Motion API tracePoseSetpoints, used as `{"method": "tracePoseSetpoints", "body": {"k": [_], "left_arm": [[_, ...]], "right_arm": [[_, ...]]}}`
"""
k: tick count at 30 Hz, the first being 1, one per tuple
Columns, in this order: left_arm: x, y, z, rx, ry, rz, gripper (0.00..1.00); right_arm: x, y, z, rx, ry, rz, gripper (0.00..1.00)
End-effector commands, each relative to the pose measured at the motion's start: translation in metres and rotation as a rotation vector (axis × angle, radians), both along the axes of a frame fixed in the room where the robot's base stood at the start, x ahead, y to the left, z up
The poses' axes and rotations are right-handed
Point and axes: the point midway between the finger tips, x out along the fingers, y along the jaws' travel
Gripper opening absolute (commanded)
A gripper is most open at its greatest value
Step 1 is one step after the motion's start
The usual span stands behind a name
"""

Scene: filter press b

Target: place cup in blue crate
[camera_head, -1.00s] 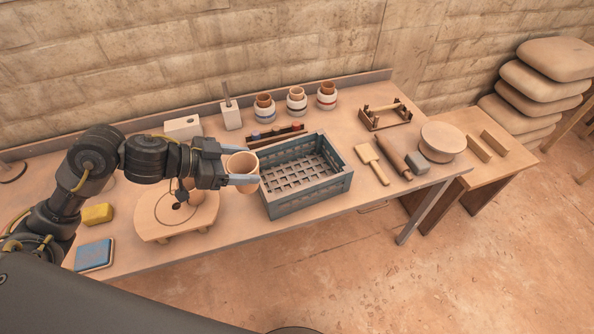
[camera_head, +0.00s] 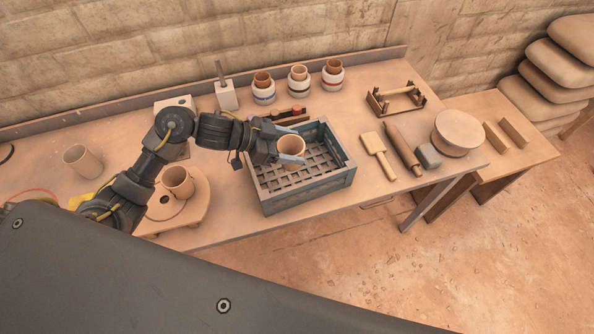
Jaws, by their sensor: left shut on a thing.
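A terracotta cup (camera_head: 291,153) is held between the fingers of my left gripper (camera_head: 292,148). The cup is upright, over the left part of the blue crate (camera_head: 310,191). How far its base is above the slatted crate floor, I cannot tell. The crate looks otherwise empty and stands near the table's front edge. Another cup (camera_head: 178,182) stands on the round wooden board at the left, and one more (camera_head: 83,161) stands farther left on the table. My right gripper is not in view.
Several banded jars (camera_head: 299,84) line the back of the table. Tools with dark and red handles lie just behind the crate. A wooden paddle (camera_head: 378,155), a roller (camera_head: 402,147) and a grey block (camera_head: 428,155) lie to its right.

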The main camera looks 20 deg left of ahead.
Motion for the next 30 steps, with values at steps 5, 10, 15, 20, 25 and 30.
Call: {"method": "tracePoseSetpoints", "body": {"k": [5, 10, 15, 20, 25, 30], "left_arm": [[-0.001, -0.001, -0.026, -0.002, 0.008, 0.001, 0.42], [-0.001, -0.001, -0.053, -0.001, 0.005, 0.001, 0.42], [0.0, -0.001, -0.061, -0.001, 0.001, 0.0, 0.42], [-0.001, -0.001, -0.074, -0.002, 0.007, 0.001, 0.42], [-0.001, -0.001, -0.095, -0.002, 0.004, 0.001, 0.42], [-0.001, -0.001, -0.099, -0.001, 0.001, 0.0, 0.42]], "right_arm": [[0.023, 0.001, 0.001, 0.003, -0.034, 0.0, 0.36], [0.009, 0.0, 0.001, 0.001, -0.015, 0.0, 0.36], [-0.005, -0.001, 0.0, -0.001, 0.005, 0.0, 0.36], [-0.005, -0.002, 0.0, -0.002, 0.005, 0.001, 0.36], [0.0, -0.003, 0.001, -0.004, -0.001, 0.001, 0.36], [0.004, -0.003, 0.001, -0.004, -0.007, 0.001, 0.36]]}}
